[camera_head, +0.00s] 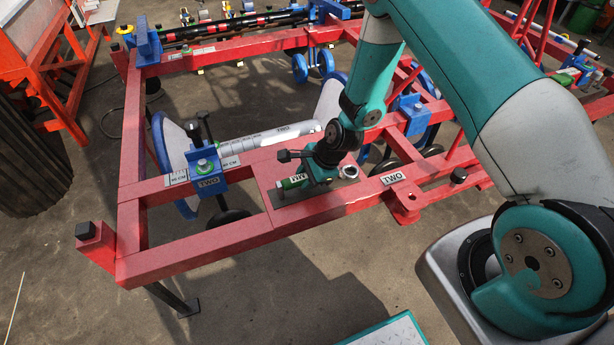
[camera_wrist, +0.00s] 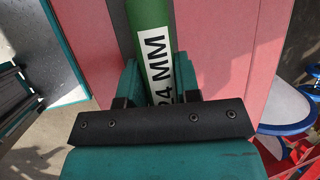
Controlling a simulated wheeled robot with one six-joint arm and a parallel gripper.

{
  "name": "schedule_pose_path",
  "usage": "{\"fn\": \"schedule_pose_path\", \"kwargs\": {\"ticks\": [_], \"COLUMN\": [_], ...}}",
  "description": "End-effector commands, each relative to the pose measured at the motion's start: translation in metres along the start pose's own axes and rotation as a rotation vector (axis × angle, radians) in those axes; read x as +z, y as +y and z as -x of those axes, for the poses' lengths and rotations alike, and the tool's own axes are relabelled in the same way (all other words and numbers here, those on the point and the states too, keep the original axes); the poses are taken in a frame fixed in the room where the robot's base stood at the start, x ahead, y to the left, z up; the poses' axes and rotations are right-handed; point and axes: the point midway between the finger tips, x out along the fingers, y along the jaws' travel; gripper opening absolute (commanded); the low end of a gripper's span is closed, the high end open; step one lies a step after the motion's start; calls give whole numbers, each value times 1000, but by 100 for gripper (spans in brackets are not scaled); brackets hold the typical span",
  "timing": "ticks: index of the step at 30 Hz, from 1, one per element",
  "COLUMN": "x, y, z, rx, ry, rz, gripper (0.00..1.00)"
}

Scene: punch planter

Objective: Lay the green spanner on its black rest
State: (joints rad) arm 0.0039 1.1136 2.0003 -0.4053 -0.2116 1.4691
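The green spanner (camera_head: 293,182) shows in the head view beside my gripper (camera_head: 318,176), with a white label and a pale ring end at the right. In the wrist view the spanner (camera_wrist: 150,22), marked 24 MM, runs between the two fingers of my gripper (camera_wrist: 157,72). Both fingers seem to touch its sides. The black rest (camera_head: 282,197) is a dark flat plate on the red frame, directly below the spanner. I cannot tell whether the spanner touches the plate. My gripper hides the spanner's middle.
The red frame (camera_head: 220,237) surrounds the rest. Blue wheels stand farther back.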

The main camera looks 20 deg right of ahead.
Motion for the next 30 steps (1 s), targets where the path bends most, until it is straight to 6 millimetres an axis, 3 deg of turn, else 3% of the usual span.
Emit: {"fn": "schedule_pose_path", "kwargs": {"ticks": [1,3,14,20,30], "x": [0,0,-1,1,3], "y": [0,0,1,-2,-2], "z": [0,0,-3,34,122], "rx": [0,0,0,-4,-5], "ry": [0,0,0,1,2], "rz": [0,0,0,-2,-2], "gripper": [40,56,56,56,56]}}
